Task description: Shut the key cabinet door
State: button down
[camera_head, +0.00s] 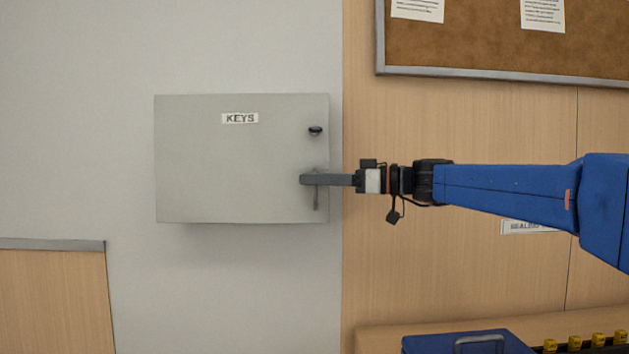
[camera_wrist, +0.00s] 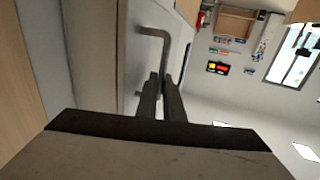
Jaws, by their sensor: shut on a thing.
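The grey key cabinet (camera_head: 200,175) hangs on the pale wall, its door (camera_head: 240,160) facing me with a KEYS label and a dark lock knob. No opening into the cabinet shows, but I cannot tell whether the door is fully flush. A vertical bar handle (camera_head: 316,199) is near the door's right edge; it also shows in the wrist view (camera_wrist: 153,32). My gripper (camera_head: 308,180) reaches in from the right and is shut on the handle. In the wrist view my gripper's fingers (camera_wrist: 161,82) close around the bar, partly hiding it.
A cork board (camera_head: 480,45) hangs above my arm on the wood panelling. Below right are a blue box (camera_head: 468,343) with a handle and several yellow items (camera_head: 575,343) on a wooden surface. The wall left of the cabinet is clear.

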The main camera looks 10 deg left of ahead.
jog(key=shift+w+r, duration=0.1)
jog(key=shift+w, duration=0.15)
jog(key=c, duration=2.2)
grip_release()
jog(key=shift+w, duration=0.1)
jog(key=shift+d, duration=0.1)
jog(key=d, duration=1.1)
jog(key=s+d, duration=0.1)
jog(key=d, duration=0.5)
jog(key=shift+d, duration=0.1)
